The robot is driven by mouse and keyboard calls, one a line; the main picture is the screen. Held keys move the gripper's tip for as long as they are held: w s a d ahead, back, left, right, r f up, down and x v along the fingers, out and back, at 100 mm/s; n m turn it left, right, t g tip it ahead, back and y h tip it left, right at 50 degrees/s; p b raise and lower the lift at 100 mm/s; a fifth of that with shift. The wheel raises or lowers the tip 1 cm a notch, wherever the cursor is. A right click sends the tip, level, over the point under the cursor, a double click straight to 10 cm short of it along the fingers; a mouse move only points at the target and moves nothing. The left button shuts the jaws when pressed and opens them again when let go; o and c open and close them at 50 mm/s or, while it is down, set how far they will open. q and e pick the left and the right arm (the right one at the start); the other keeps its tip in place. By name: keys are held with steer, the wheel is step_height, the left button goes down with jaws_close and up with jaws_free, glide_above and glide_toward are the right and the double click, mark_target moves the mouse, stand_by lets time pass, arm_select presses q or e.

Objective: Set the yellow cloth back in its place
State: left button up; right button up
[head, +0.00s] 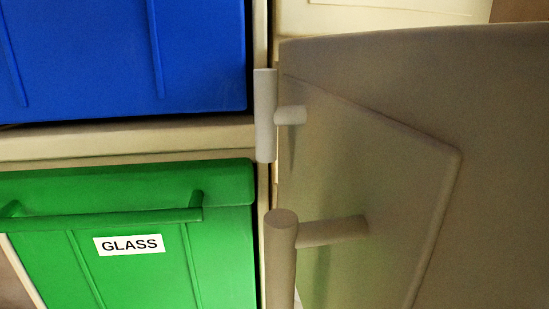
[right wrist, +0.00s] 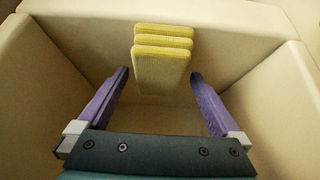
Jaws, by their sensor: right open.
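The yellow cloth (right wrist: 162,65) shows in the right wrist view as several yellow folded layers near the back wall of a cream compartment. My right gripper (right wrist: 159,75) is open, with its two purple fingers reaching into the compartment. The cloth lies in line with the gap between the fingertips; I cannot tell whether it is between them or just beyond. No finger is seen closed on it. The head view shows neither the cloth nor a gripper, and my left gripper is in neither view.
Cream walls (right wrist: 265,75) flank the gripper on both sides. The head view shows a blue bin front (head: 120,50), a green front (head: 220,240) labelled GLASS, and a large grey-beige panel (head: 370,170) with grey handles jutting out at the right.

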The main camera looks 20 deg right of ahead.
steer(key=p+v, duration=0.5)
steer(key=v, duration=0.6)
steer(key=shift+s+r+p, duration=0.2)
steer(key=shift+p, duration=0.1)
stand_by(0.6)
